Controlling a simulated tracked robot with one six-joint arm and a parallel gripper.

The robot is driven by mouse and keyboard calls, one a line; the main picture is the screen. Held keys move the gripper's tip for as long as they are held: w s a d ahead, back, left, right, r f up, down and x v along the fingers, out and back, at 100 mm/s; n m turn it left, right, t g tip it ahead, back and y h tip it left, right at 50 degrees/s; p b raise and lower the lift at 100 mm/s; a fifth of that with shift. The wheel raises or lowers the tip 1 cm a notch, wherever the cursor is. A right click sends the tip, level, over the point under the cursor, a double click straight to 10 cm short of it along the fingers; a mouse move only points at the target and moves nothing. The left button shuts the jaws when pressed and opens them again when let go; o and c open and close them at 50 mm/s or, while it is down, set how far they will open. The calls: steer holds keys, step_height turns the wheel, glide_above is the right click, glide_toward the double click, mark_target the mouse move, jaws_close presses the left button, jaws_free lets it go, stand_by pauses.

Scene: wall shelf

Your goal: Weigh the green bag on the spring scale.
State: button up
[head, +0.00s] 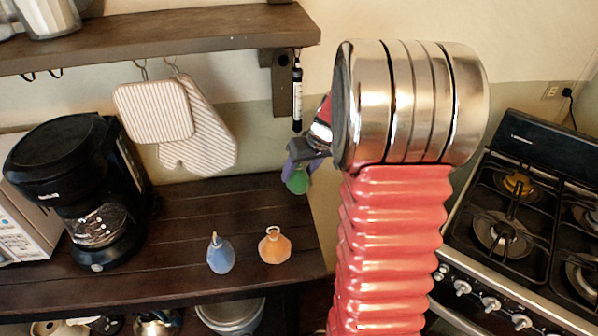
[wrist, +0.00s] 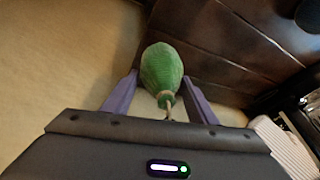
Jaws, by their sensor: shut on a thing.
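The green bag (head: 298,180) hangs below my gripper (head: 304,150) in the head view, near the right end of the counter. In the wrist view the green bag (wrist: 162,70) sits between the two purple fingers of my gripper (wrist: 161,80), its tied neck and cord loop towards the palm. My gripper is shut on it. The spring scale (head: 297,92), a slim black tube with a pale label, hangs upright from the right end of the shelf, just above my gripper. Its lower end is close to my gripper; I cannot make out its hook.
A blue bag (head: 220,255) and an orange bag (head: 274,246) stand on the dark counter (head: 180,215). A coffee maker (head: 80,180) stands at left. Striped mitts (head: 200,130) hang under the shelf (head: 180,38). A stove (head: 520,220) is at right.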

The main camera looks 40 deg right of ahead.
steer(key=shift+r, duration=0.2)
steer(key=shift+d+r, duration=0.15)
steer(key=shift+r, duration=0.35)
stand_by(0.5)
steer(key=shift+r, duration=0.4)
steer(key=shift+w, duration=0.1)
steer(key=shift+d+r, duration=0.1)
steer(key=shift+r, duration=0.15)
